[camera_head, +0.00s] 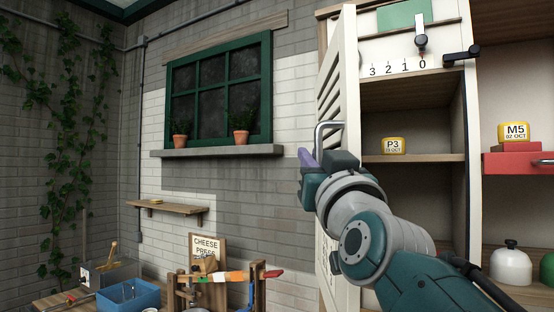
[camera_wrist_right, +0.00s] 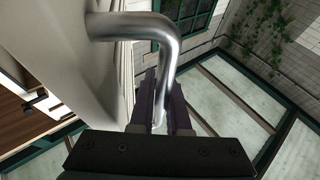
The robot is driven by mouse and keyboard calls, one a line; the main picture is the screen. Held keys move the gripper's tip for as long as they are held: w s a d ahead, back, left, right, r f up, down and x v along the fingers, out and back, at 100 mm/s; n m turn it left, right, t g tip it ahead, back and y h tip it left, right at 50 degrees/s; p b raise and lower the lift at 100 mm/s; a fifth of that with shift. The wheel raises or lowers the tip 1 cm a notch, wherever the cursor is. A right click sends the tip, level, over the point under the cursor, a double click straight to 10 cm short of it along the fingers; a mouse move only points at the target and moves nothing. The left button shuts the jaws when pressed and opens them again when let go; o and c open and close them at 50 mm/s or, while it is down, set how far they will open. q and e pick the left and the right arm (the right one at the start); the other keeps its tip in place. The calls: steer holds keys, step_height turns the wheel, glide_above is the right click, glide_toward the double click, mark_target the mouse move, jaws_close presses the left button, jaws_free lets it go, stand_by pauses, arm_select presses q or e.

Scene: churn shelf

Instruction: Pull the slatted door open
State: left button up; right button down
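The slatted door (camera_head: 331,85) is white and stands swung out from the left side of the shelf, seen nearly edge-on in the head view. The shelf compartment behind it is exposed. Its bent metal handle (camera_head: 327,127) sticks out on the door's left side; it fills the upper middle of the right wrist view (camera_wrist_right: 165,45). My right gripper (camera_head: 308,160) is at the handle, its purple fingers (camera_wrist_right: 162,105) on either side of the bar's lower part and apparently closed on it. The exact contact is partly hidden. My left gripper is not in view.
The open compartment holds a yellow P3 cheese (camera_head: 394,146). A lever (camera_head: 421,38) and a black knob (camera_head: 462,56) sit above. To the right are an M5 cheese (camera_head: 514,131) and a red drawer (camera_head: 515,164). A cheese press and blue bin (camera_head: 130,296) stand lower left.

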steer(key=c, duration=1.2)
jaws_free()
steer(key=shift+w+d+f, duration=0.1)
steer(key=shift+d, duration=0.05)
steer(key=shift+o, duration=0.2)
steer(key=p+v, duration=0.4)
steer(key=v, duration=0.6)
steer(key=shift+c, duration=0.4)
